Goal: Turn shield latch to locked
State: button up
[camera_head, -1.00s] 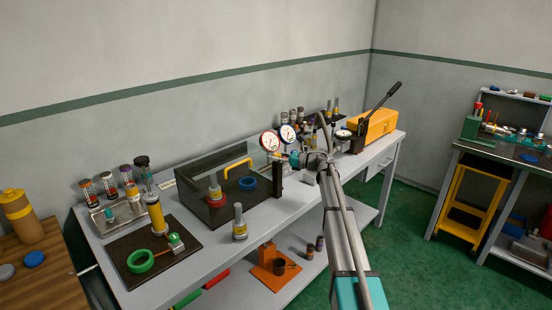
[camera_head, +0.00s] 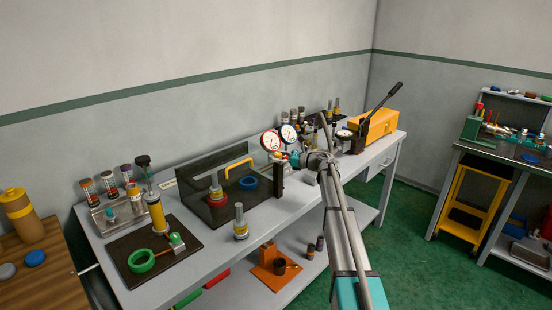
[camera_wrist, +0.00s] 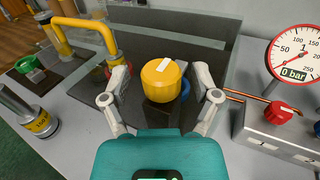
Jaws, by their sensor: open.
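A round yellow knob (camera_wrist: 162,84) with a white mark on top, which looks like the shield latch, sits at the edge of the clear shield box (camera_wrist: 200,50) in the wrist view. My gripper (camera_wrist: 163,76) is open, with one finger on each side of the knob. I cannot tell whether either finger touches it. In the head view my gripper (camera_head: 285,156) is small and at the right end of the shield box (camera_head: 205,170), and largely hides the knob. The yellow shield handle (camera_head: 238,162) stands on the box.
A pressure gauge (camera_wrist: 294,54) reading 0 bar and a red knob (camera_wrist: 283,112) on a grey block stand close on the right. A blue ring (camera_head: 248,183) lies inside the box. A grey-and-yellow cylinder (camera_head: 240,225) stands in front of it on the bench.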

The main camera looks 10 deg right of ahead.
jog(key=shift+d, duration=0.1)
jog(key=v, duration=1.1)
jog(key=shift+s+d, duration=0.25)
notch_tip(320, 180, up, 6)
jog(key=m+t+h+p, duration=0.2)
jog(key=m+t+h, duration=0.8)
jog(key=m, duration=0.8)
jog(key=s+d+f+m+g+h+p, duration=0.1)
jog(key=s+f+m+g+h, duration=0.45)
jog(key=m, duration=0.65)
jog(key=s+d+f+m+g+h+p, duration=0.1)
jog(key=s+f+m+g+h, duration=0.1)
jog(key=s+f+m+h, duration=0.6)
jog(key=s+a+f+m+g+y, duration=0.2)
jog(key=s+a+m+g, duration=0.1)
jog(key=s, duration=0.5)
jog(key=s+a+f+m+g+y+p, duration=0.1)
jog(key=s+a+m+g+y, duration=0.2)
jog(key=s+a, duration=0.3)
jog(key=s+a+f+m+g+y, duration=0.2)
jog(key=s+a+m+g, duration=0.2)
jog(key=s, duration=0.8)
jog(key=shift+a+f+m+g, duration=0.3)
jog(key=shift+f+g, duration=0.05)
